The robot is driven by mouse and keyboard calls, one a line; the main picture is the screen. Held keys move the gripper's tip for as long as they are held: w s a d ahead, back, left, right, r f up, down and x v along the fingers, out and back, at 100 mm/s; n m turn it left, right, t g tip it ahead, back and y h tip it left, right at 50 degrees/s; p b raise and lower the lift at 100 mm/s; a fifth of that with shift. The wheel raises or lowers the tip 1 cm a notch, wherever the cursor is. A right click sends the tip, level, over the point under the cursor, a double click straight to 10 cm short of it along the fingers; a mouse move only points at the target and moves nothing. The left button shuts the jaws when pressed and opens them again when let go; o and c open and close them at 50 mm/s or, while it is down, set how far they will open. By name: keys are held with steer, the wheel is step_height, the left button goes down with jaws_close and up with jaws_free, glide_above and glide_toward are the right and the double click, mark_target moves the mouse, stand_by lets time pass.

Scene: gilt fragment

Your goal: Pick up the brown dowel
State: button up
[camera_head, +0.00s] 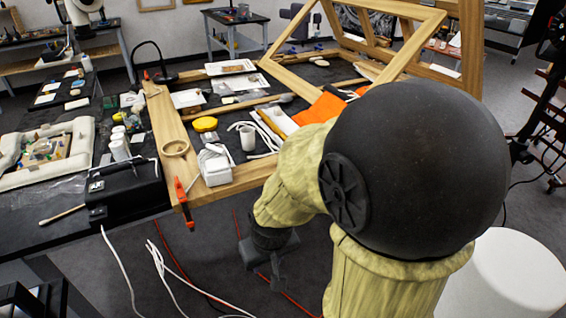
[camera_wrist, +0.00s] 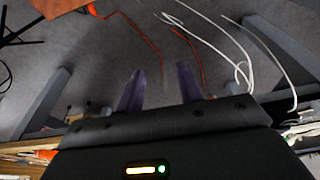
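A thin brown rod (camera_head: 272,124), which looks like the dowel, lies slanted on a white sheet on the table, beside an orange cloth. I cannot be sure it is the dowel. My forearm hides part of the table to its right. My gripper (camera_head: 277,283) hangs low in front of the table, below the tabletop and apart from the rod. In the wrist view my gripper (camera_wrist: 158,85) has its two purple-grey fingers apart with only floor between them. No dowel can be made out in the wrist view.
A large wooden frame (camera_head: 164,122) lies on the table, with a red clamp (camera_head: 184,203) at its near corner. A white cup (camera_head: 248,137), tape roll (camera_head: 175,148) and black case (camera_head: 125,190) stand nearby. Cables (camera_head: 165,275) trail on the floor. A white cylinder (camera_head: 505,275) stands right.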

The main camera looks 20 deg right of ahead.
steer(key=w+d+f+m+t+h, duration=0.2)
steer(key=w+d+f+m, duration=0.15)
steer(key=w, duration=0.55)
steer(key=w+d+f+m+t+h, duration=0.25)
steer(key=w+f+m, duration=0.2)
steer(key=w, duration=0.45)
steer(key=w+d+r+t+h, duration=0.3)
steer(key=w+r+t+h, duration=0.1)
steer(key=w+t+h, duration=0.2)
steer(key=shift+w+r+m+h+b, duration=0.15)
steer(key=shift+w+m+h+b, duration=0.25)
steer(key=shift+h, duration=0.45)
steer(key=shift+w, duration=0.2)
steer(key=p+x, duration=0.1)
steer(key=x, duration=1.1)
steer(key=shift+p, duration=0.3)
